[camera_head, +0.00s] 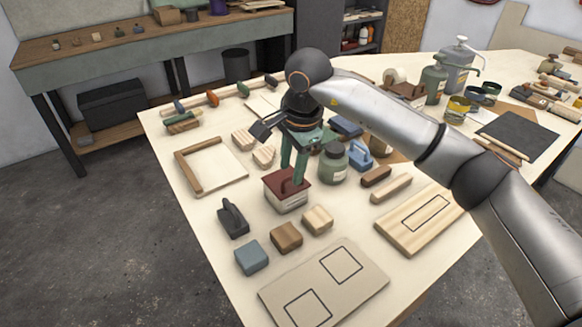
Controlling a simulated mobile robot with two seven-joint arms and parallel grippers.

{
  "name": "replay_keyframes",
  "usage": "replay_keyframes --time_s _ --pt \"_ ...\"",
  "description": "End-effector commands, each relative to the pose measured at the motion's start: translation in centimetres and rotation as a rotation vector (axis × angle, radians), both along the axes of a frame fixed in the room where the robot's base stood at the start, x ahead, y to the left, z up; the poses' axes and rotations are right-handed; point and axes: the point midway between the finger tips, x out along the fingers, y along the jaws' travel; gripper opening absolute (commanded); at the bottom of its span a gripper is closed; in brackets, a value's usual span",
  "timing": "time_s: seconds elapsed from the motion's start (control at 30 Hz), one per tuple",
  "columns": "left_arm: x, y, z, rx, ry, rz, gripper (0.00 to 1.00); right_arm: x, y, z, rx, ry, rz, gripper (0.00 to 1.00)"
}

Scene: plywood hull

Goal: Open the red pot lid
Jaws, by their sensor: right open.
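The pot (287,205) is a squarish pale container near the middle of the table. Its dark red lid (274,192) sits level on top, with a small raised red handle partly hidden by my fingers. My right gripper (293,174) points straight down over the lid. Its two green fingers are apart, with their tips down at the handle. I cannot tell whether they touch it. My left gripper is not in view.
A dark green jar (333,164) stands close to the right of my gripper. A dark grey handled tool (233,217), wooden blocks (286,236) and a board with outlined squares (326,284) lie in front.

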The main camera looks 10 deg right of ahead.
Motion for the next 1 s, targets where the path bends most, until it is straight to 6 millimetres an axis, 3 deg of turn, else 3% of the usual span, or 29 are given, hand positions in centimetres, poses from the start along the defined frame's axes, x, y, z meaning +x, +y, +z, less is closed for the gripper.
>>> replay_keyframes --time_s 0.17,0.43,0.8,1.0 --pt "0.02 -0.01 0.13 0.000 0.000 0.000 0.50 0.20 0.08 -1.19 -0.001 0.001 -0.001 0.42" --pt "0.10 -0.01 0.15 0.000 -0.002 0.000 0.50 0.23 0.10 -1.33 -0.001 0.000 0.000 0.42" --pt "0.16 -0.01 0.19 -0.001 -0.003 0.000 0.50 0.23 0.10 -1.27 0.000 0.000 0.000 0.02" --pt "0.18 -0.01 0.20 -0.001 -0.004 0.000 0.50 0.23 0.10 -1.27 0.000 0.000 0.000 0.00"
